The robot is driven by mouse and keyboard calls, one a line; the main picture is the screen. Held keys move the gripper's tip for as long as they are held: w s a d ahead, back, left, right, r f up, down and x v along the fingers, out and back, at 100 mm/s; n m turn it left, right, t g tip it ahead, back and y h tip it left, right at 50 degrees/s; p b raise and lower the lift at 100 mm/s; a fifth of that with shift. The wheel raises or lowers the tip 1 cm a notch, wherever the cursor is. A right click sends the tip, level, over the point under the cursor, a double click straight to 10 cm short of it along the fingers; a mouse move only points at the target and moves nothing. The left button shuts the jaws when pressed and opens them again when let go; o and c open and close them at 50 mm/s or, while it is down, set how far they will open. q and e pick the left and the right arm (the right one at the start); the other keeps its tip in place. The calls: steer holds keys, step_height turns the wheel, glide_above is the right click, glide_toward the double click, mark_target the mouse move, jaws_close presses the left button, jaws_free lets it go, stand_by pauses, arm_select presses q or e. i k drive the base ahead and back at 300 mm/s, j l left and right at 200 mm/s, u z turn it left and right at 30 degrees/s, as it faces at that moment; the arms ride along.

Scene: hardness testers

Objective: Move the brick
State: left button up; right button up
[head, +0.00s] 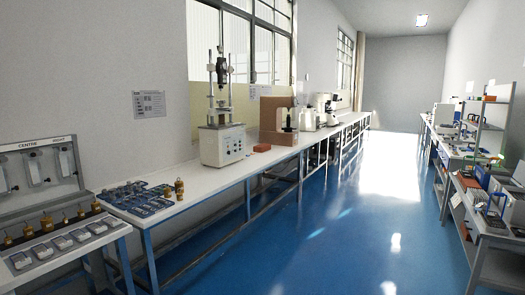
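A small red-orange brick (262,148) lies flat on the long white table, near its front edge. It is just right of the white testing machine (222,144) and in front of a brown box. Neither of my grippers shows in the head view.
The long white table (205,182) runs along the left wall. Blue trays (137,197) and a brass weight (179,189) stand on its near part. A cardboard box (274,116) stands behind the brick. Cluttered benches (480,215) line the right side. The blue floor (330,225) between is clear.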

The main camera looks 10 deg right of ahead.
mark_target(262, 148)
steer(key=i+l+z, duration=0.4)
steer(key=i, duration=0.7)
steer(key=i+z, duration=0.35)
steer(key=i, duration=3.5)
steer(key=i+l+u, duration=0.1)
steer(key=i, duration=0.5)
steer(key=i+l, duration=0.1)
steer(key=i, duration=0.5)
steer(key=i+u, duration=0.45)
steer(key=i+l+u, duration=0.2)
steer(key=u, duration=0.25)
steer(key=i+l+u, duration=0.3)
steer(key=u, duration=0.15)
